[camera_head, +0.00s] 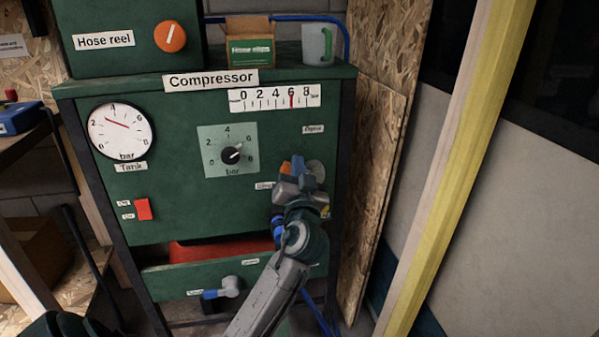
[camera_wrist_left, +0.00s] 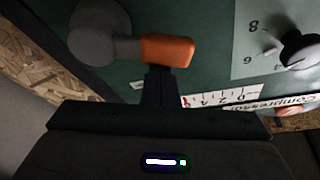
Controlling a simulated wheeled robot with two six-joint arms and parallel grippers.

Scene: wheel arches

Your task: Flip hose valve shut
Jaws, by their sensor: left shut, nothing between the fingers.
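A valve with a grey round hub (camera_head: 316,172) and an orange-tipped lever (camera_head: 285,168) is on the right side of the green compressor panel. In the left wrist view, the hub (camera_wrist_left: 98,30) and orange lever end (camera_wrist_left: 167,49) show large, with the lever pointing sideways from the hub. My left gripper (camera_head: 296,182) is shut and empty, right at the lever. In the wrist view its fingertips (camera_wrist_left: 164,80) are just beside the orange end; I cannot tell whether they touch. The gripper partly hides the valve in the head view. My right gripper is not in view.
A second valve with a blue lever (camera_head: 212,294) sits on the lower panel. The panel holds a pressure dial (camera_head: 121,131), a black knob (camera_head: 230,155) and a red switch (camera_head: 144,209). A green box (camera_head: 250,48) and cup (camera_head: 318,45) stand on top. A yellow post (camera_head: 449,150) is at right.

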